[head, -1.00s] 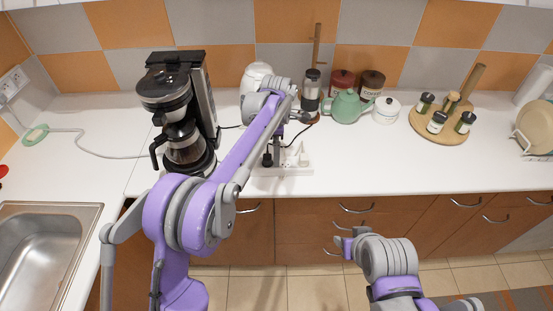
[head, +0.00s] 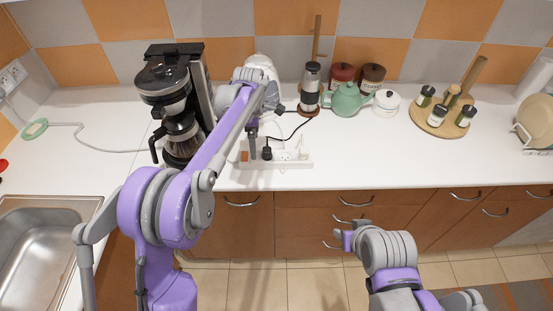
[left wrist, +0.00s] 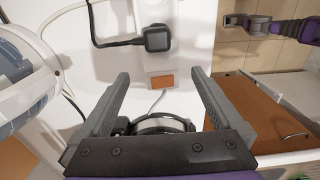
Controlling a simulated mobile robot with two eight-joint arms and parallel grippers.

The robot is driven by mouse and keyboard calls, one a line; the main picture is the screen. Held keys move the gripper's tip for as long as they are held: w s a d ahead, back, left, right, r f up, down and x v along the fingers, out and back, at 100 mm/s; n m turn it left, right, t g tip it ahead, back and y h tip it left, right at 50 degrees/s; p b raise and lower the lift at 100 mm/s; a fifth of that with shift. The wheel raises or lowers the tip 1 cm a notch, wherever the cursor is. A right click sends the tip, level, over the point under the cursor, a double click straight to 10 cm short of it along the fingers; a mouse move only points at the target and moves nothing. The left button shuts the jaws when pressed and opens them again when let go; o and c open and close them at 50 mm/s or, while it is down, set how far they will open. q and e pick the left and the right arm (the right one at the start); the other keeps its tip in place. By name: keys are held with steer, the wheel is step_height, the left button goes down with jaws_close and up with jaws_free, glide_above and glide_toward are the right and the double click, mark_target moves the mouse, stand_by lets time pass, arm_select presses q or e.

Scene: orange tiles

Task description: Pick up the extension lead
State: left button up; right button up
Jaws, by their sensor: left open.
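The extension lead (head: 290,161) is a white power strip lying on the counter near its front edge, with a black plug and a white plug in it. In the left wrist view the strip (left wrist: 158,62) ends in an orange switch, with a black plug above. My left gripper (left wrist: 158,74) is open and empty. Its fingers lie on either side of the strip's switch end in that view; contact is not visible. In the head view my left gripper (head: 252,147) is over the strip's left end, partly hiding it. My right gripper (head: 341,240) hangs before the drawers, its jaws unclear.
A coffee maker (head: 180,100) stands left of the strip, close to my left arm. A white kettle (head: 260,67), a dark flask (head: 311,85) and a green teapot (head: 347,99) stand behind. The counter right of the strip is clear.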

mark_target(276, 159)
arm_select(q)
steer(key=shift+f, duration=3.15)
jaws_close()
steer(key=shift+r, duration=0.1)
step_height(276, 159, up, 10)
steer(key=shift+f, duration=4.25)
